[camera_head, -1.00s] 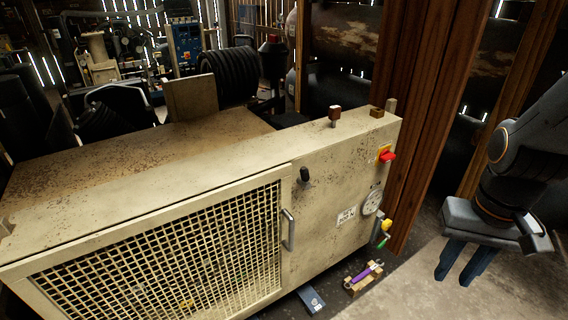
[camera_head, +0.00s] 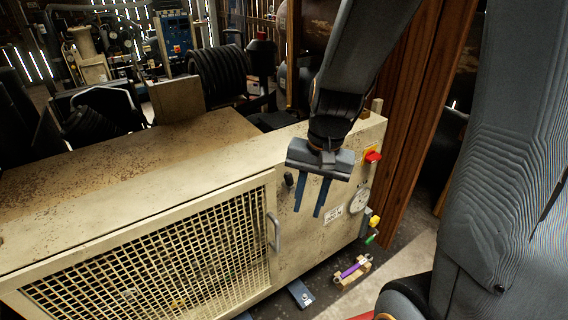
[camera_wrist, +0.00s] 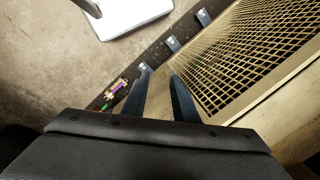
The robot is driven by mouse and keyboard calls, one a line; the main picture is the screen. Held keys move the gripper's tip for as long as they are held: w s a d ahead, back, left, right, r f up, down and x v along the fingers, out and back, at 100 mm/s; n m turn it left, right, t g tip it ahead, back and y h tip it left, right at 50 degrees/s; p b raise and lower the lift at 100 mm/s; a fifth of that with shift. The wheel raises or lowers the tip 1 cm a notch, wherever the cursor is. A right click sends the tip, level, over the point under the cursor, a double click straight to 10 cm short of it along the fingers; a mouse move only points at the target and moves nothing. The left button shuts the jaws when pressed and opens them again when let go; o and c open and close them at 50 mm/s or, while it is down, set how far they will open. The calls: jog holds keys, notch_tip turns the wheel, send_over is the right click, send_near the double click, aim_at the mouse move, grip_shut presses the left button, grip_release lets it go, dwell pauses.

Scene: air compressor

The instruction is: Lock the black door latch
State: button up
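The black door latch (camera_head: 289,182) is a small dark knob on the beige front of the compressor cabinet (camera_head: 255,150), just right of the mesh door (camera_head: 160,255). My gripper (camera_head: 308,211) hangs in front of the cabinet panel, immediately right of the latch in the head view. Its two blue fingers point down and stand apart, with nothing between them. The gap between fingertips and panel is hard to judge. In the wrist view my gripper (camera_wrist: 158,74) also shows empty; I cannot make out the latch there. The mesh door (camera_wrist: 245,55) appears to its right.
A grey door handle (camera_head: 273,232) stands out at the mesh door's right edge. A red switch (camera_head: 373,157) and a gauge (camera_head: 359,201) are on the panel's right. A purple-handled tool (camera_head: 352,270) lies on the floor below. Wooden posts (camera_head: 425,110) stand to the right.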

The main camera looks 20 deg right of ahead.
jog(key=w+r+m+y+p, duration=0.1)
jog(key=w+r+m+p, duration=0.3)
jog(key=w+m, duration=0.15)
jog(key=m+t+y+p, duration=0.2)
jog(key=m+p, duration=0.3)
jog(key=m, duration=0.4)
send_near(290, 182)
jog(key=w, duration=0.1)
jog(key=shift+h, duration=0.3)
jog(key=x, duration=0.7)
jog(key=shift+w+a+p, duration=0.15)
jog(key=shift+a+p, duration=0.15)
jog(key=shift+a, duration=0.15)
jog(key=shift+a, duration=0.1)
grip_shut()
